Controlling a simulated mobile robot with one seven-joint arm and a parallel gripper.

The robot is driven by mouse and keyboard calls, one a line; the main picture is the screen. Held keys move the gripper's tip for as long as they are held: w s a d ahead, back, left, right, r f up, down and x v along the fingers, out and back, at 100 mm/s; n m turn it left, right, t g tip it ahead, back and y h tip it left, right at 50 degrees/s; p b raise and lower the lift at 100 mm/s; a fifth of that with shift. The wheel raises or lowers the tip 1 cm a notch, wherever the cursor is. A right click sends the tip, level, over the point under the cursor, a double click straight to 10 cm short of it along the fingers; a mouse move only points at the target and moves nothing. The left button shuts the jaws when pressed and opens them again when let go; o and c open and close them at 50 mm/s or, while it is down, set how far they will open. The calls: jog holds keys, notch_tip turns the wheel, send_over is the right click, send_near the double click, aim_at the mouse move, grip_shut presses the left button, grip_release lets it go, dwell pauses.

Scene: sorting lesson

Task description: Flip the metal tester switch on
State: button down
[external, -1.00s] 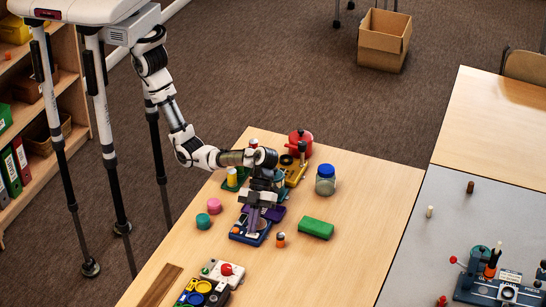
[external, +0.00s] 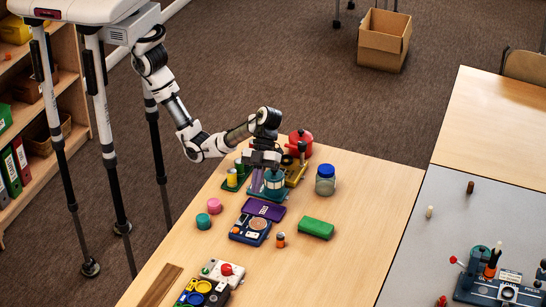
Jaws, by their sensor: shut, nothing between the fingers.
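A dark blue box (external: 248,236) with a round tan disc on top sits on the wooden table. It looks like the metal tester. Its switch is too small to make out, so I cannot tell its position. A purple slab with pale lettering (external: 264,209) lies just behind the box. My gripper (external: 256,194) points down above the far side of the purple slab, shut and empty. It is apart from the blue box. My gripper and wrist partly hide a teal piece (external: 275,184) behind them.
A green block (external: 316,228) and a small orange cylinder (external: 281,240) stand right of the box. Pink (external: 214,206) and teal (external: 203,221) pieces lie left.

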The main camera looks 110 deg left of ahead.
jog(key=shift+a+r, duration=0.3)
jog(key=shift+a, duration=0.05)
jog(key=w+b, duration=0.1)
jog(key=b, duration=0.2)
jog(key=shift+w+d, duration=0.1)
jog(key=shift+w, duration=0.05)
jog(key=shift+r, duration=0.15)
jog(key=shift+d, duration=0.1)
